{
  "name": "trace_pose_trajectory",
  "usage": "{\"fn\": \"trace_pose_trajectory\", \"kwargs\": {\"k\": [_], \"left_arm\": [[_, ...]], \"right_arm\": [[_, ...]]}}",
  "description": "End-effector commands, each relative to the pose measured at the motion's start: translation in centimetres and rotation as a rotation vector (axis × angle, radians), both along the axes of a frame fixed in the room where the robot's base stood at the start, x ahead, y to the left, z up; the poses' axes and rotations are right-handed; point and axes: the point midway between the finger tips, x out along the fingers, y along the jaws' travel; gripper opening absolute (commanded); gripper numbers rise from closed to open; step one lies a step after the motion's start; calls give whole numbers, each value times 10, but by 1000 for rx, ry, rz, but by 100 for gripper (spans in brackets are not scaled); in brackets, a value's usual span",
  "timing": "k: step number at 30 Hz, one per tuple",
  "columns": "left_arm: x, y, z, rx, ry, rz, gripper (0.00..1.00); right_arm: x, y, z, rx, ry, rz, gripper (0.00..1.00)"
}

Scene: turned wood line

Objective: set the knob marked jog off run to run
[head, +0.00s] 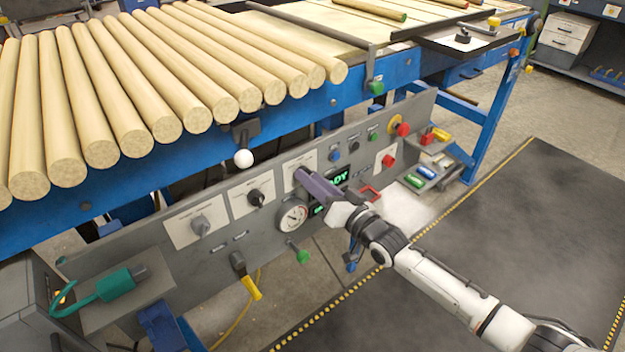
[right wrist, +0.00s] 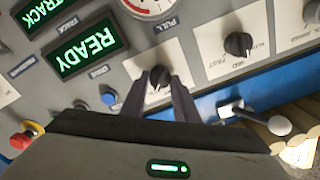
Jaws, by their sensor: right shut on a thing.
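My right gripper (head: 309,178) reaches the grey control panel from the right in the head view. In the right wrist view the right gripper (right wrist: 160,90) is shut on a black knob (right wrist: 158,77), with one finger on each side. The lettering on this plate is too small and partly hidden to read surely, and I cannot tell the exact pointer setting. My left gripper is not in view.
Left of the held knob are a black knob (head: 256,198) and a grey knob (head: 201,226) on white plates. A round gauge (head: 292,217) and a green READY display (right wrist: 88,50) sit close by. A white ball-ended lever (head: 243,158) sticks out above the panel.

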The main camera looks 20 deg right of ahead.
Motion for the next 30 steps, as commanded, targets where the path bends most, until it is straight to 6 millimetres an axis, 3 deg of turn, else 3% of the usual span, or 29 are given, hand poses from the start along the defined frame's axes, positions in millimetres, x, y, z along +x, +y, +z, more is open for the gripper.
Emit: {"fn": "trace_pose_trajectory", "kwargs": {"k": [11, 12, 15, 25, 30], "left_arm": [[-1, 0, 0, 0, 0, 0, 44], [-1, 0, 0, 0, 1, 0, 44], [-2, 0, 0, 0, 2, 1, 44], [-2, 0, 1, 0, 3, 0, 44], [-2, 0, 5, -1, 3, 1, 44]], "right_arm": [[-1, 0, -1, 8, 5, 0, 5], [-1, 0, -1, 8, 5, 0, 32], [-1, 0, -1, 7, 5, 0, 46], [-3, -1, -1, 5, 4, 0, 46], [-25, -9, -1, 4, 6, 0, 46]]}}
